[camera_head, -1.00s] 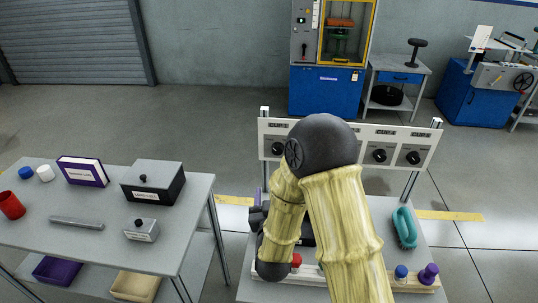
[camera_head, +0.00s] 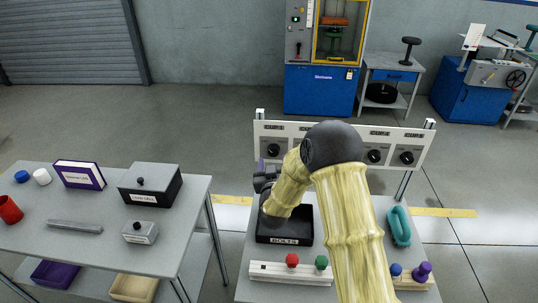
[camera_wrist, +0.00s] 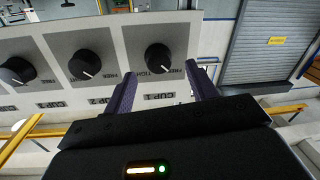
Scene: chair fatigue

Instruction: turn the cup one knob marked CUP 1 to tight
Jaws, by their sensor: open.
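The CUP 1 knob (camera_wrist: 159,58) is a round black dial on a grey plate in the wrist view, above its CUP 1 label (camera_wrist: 160,97). My gripper (camera_wrist: 163,80) is open, with one purple finger on each side of the knob in the picture; I see no contact. In the head view my gripper (camera_head: 263,168) is just below the leftmost visible knob (camera_head: 273,151) of the white panel (camera_head: 345,134). My arm hides the panel's middle.
Below the panel, the bench holds a black BOLTS tray (camera_head: 285,239), a rail with red (camera_head: 292,260) and green (camera_head: 321,262) knobs, and a teal brush-like object (camera_head: 401,227). Another CUP 2 knob (camera_wrist: 85,64) sits beside CUP 1. A side table (camera_head: 60,232) stands left.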

